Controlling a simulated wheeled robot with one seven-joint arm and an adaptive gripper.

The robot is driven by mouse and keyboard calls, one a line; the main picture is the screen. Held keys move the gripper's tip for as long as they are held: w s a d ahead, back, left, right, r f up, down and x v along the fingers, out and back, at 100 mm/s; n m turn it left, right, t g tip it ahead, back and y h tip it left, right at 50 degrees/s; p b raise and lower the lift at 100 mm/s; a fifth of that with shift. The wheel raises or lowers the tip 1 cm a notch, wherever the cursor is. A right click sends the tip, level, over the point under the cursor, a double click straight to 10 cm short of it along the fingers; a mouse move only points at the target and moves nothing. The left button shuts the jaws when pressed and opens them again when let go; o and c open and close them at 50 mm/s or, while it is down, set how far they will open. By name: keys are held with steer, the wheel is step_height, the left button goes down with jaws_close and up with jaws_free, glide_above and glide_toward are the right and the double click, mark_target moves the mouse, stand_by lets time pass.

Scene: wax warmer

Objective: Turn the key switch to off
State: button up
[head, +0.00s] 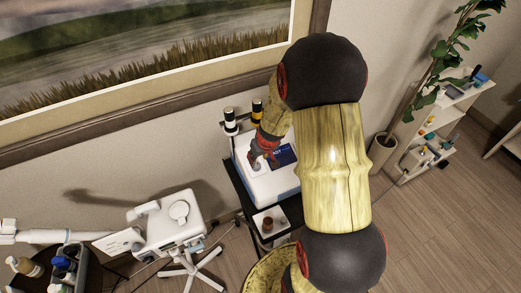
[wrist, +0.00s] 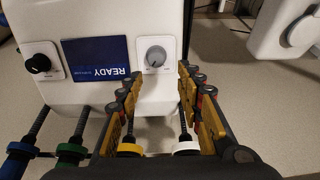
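The white wax warmer (head: 283,187) stands on a dark cart against the wall. In the wrist view its front panel (wrist: 93,92) shows a blue screen (wrist: 97,58) reading READY, upside down. A round silver switch (wrist: 156,55) with a slot-like mark sits on a pale plate right of the screen; it looks like the key switch. A black knob (wrist: 38,63) is on the left plate. My gripper (wrist: 159,76) is open, its fingers either side of and just below the silver switch, apparently not touching it. In the head view my gripper (head: 261,157) is over the warmer and hides the switch.
Ribbed dark stems with blue (wrist: 21,150), green (wrist: 71,152), yellow and white collars are below the panel. A white device on a wheeled stand (head: 175,222) is left of the cart. A potted plant (head: 383,150) and shelf (head: 425,140) are at right.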

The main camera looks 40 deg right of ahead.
mark_target(257, 165)
steer(key=shift+d+b+x, duration=0.15)
steer(key=shift+b+x, duration=0.8)
steer(key=shift+x, duration=1)
steer(key=shift+d+b+x, duration=0.2)
steer(key=shift+b+x, duration=0.75)
steer(key=shift+x, duration=1.05)
steer(key=shift+s+f, duration=0.15)
steer(key=shift+c, duration=1)
